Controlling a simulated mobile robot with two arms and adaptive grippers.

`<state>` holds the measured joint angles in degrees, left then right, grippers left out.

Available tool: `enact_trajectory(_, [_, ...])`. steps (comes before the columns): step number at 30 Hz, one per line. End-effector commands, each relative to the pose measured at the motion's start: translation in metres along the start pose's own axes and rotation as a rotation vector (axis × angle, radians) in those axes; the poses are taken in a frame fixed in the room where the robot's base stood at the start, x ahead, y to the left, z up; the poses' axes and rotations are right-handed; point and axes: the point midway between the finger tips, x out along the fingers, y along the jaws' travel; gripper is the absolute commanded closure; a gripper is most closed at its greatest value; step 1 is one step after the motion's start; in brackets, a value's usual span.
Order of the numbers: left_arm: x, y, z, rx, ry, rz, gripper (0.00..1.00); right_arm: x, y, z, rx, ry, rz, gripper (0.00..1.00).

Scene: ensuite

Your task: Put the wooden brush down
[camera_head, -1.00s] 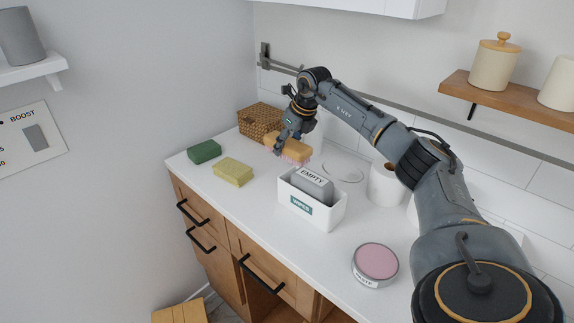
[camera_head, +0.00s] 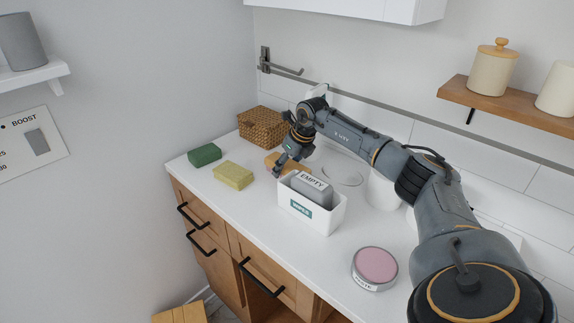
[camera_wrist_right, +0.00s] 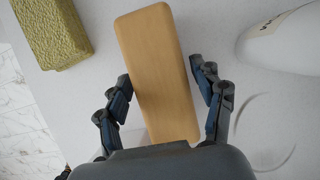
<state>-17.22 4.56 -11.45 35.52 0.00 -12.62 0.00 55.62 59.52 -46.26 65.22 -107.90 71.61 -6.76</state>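The wooden brush (camera_wrist_right: 158,72) is a light tan block in the right wrist view, between the two fingers of my right gripper (camera_wrist_right: 163,88). In the head view the brush (camera_head: 272,160) appears down at the white counter, partly hidden behind my right gripper (camera_head: 279,169). Its underside is hidden. My left gripper is out of view.
A wicker basket (camera_head: 262,126) stands behind. A white bin (camera_head: 318,219) holding a grey "EMPTY" container (camera_head: 312,188) is close on the right. A pink-topped tin (camera_head: 376,265) stands nearer the front.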

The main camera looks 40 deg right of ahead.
Motion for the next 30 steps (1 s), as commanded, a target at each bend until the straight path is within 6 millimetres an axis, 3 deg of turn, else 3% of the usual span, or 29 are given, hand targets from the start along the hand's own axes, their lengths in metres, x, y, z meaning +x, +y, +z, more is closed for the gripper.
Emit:
enact_trajectory(9, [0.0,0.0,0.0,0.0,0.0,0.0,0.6,-0.001,0.0,0.0,0.0,0.0,0.0,0.23])
enact_trajectory(14, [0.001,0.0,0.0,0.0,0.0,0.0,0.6,-0.011,0.0,0.002,-0.002,-0.002,0.0,0.23])
enact_trajectory(24, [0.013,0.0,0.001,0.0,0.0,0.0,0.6,-0.081,0.0,0.002,-0.001,-0.005,-0.001,0.23])
enact_trajectory(30, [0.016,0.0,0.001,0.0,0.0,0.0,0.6,-0.112,0.0,0.002,-0.002,-0.002,-0.001,0.23])
